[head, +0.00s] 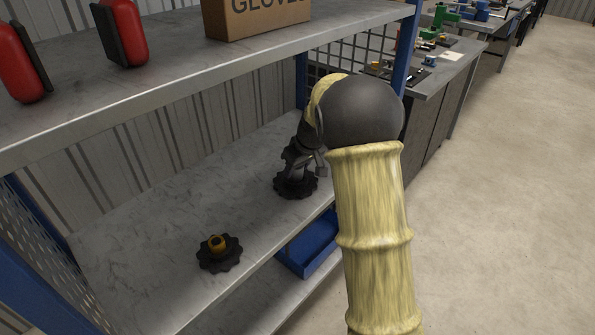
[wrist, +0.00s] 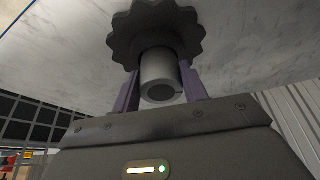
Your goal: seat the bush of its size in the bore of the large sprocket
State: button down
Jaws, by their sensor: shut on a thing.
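A dark toothed sprocket (head: 295,186) lies flat on the grey middle shelf, under my gripper (head: 298,165). It looks like the larger of two sprockets. In the wrist view the same sprocket (wrist: 125,25) is beyond the fingers, its dark hub facing me. My gripper (wrist: 160,82) is shut on a grey bush (wrist: 158,68), one finger on each side. The bush is in line with the hub, and its far end is at or very close to it. I cannot tell whether it has entered the bore, which is hidden.
A smaller-looking sprocket (head: 207,260) with a brass-coloured bush (head: 217,242) at its centre lies nearer on the shelf (head: 150,235). The upper shelf (head: 190,62) overhangs. A blue bin (head: 312,247) sits below. A blue post (head: 404,50) and mesh panel are at the far end.

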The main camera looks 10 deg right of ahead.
jog(key=c, duration=0.8)
grip_release()
jog(key=shift+f, duration=0.75)
jog(key=shift+o, duration=0.2)
jog(key=shift+r, duration=0.2)
jog(key=shift+r, duration=0.15)
jog(key=p+v, duration=0.2)
jog(key=v, duration=0.9)
jog(key=shift+r, duration=0.4)
jog(key=shift+o, duration=0.4)
jog(key=shift+d, duration=0.1)
